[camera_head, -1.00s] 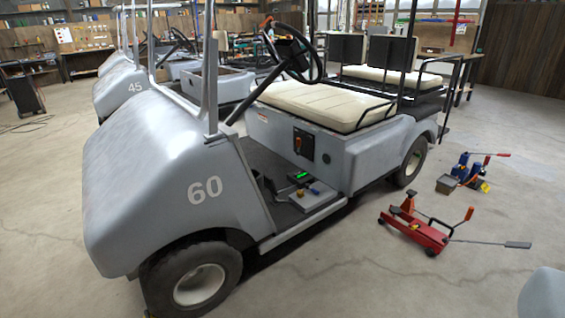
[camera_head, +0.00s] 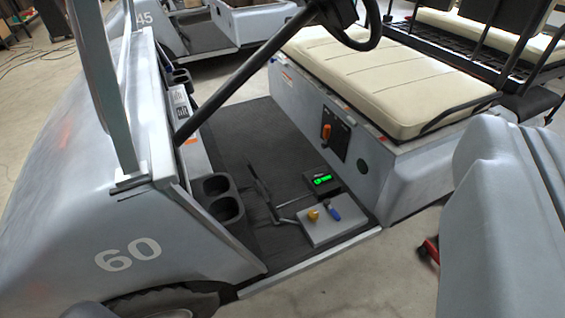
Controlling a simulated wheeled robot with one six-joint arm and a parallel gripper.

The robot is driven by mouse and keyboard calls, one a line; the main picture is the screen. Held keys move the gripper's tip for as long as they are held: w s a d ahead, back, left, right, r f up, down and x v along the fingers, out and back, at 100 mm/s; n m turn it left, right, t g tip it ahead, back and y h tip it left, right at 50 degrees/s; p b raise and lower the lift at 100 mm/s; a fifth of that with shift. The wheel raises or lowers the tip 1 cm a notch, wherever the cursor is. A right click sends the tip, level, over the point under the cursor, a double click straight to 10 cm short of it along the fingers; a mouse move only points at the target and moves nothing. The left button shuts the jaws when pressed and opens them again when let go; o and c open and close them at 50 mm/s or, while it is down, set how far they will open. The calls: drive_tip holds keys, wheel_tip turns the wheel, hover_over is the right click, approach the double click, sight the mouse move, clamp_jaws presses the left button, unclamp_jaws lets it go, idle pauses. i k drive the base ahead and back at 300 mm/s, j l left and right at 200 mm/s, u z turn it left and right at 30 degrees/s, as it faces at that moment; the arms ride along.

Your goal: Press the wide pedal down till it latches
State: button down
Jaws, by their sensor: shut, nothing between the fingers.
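The pedals stand on the dark floor mat of the grey cart numbered 60 (camera_head: 128,254). A thin dark upright pedal or lever (camera_head: 257,181) rises from the mat, with a second dark piece (camera_head: 275,212) just below it. Both are seen nearly edge-on, so I cannot tell which one is the wide pedal or whether it is raised or latched. A thin metal rod (camera_head: 292,206) runs from beside them toward a light grey box. My gripper is not in view.
The light grey box (camera_head: 338,231) carries a yellow knob and a blue handle. A black unit (camera_head: 322,180) with a green display stands behind it. The steering column (camera_head: 245,75) crosses above the floor. Cup holders (camera_head: 222,197) sit left of the pedals. A large grey rounded body (camera_head: 510,215) blocks the right.

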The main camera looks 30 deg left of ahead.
sight(275, 213)
drive_tip(key=i+j+z, duration=0.2)
drive_tip(key=i, duration=0.3)
drive_tip(key=i+j+z, duration=0.2)
drive_tip(key=i, duration=0.25)
